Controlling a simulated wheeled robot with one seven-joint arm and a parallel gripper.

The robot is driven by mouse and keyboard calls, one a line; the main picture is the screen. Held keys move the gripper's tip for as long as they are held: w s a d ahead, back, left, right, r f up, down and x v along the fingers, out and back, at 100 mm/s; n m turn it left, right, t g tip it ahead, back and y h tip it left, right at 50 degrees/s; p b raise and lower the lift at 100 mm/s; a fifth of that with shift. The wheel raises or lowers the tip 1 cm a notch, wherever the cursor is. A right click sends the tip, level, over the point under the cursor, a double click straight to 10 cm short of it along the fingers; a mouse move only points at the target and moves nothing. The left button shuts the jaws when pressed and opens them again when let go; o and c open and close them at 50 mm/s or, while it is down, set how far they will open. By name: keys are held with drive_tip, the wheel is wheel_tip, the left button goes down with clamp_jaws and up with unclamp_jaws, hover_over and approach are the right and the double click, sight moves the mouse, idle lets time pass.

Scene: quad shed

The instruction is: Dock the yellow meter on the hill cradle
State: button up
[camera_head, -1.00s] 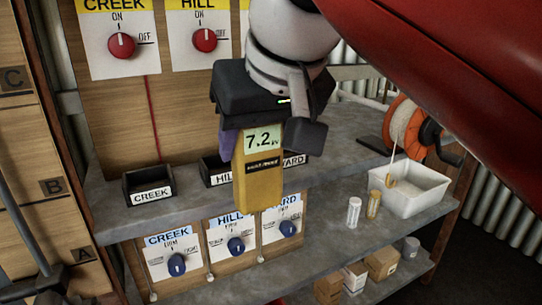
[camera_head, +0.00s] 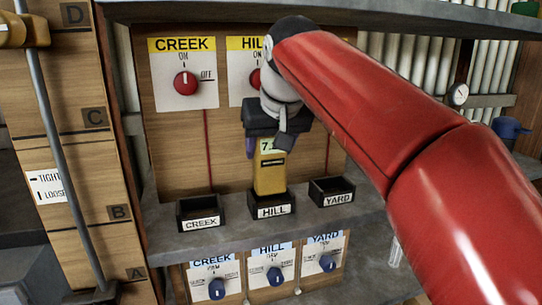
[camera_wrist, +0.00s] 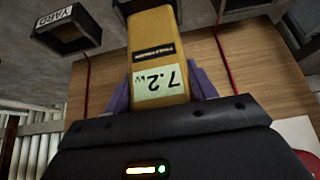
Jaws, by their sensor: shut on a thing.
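The yellow meter (camera_head: 270,177) is upright, with its lower end at the black cradle labelled HILL (camera_head: 272,210). Its lower end seems to be inside that cradle, behind the front wall; I cannot tell whether it rests on the bottom. My gripper (camera_head: 266,148) is shut on the meter's upper part. In the wrist view the meter (camera_wrist: 155,40) sits between my purple fingers, its display reading 7.2 kV upside down. The black CREEK cradle (camera_head: 199,224) and YARD cradle (camera_head: 336,200) stand empty on either side.
The cradles stand on a grey shelf (camera_head: 230,238) before a wooden backboard with red CREEK (camera_head: 185,83) and HILL knobs. Blue knobs (camera_head: 216,289) line the panel below the shelf. My red arm covers much of the right side.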

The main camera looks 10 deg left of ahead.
sight(273, 151)
drive_tip(key=shift+f, duration=1.25)
drive_tip(key=shift+f, duration=0.1)
drive_tip(key=shift+f+b, duration=0.15)
drive_tip(key=shift+b, duration=0.2)
drive_tip(key=o, duration=1.2)
drive_tip(key=shift+s+d+r, duration=0.1)
drive_tip(key=shift+s+r, duration=0.1)
drive_tip(key=shift+r, duration=0.4)
drive_tip(key=p+v, duration=0.2)
drive_tip(key=v, duration=0.9)
drive_tip(key=shift+s+d, duration=0.1)
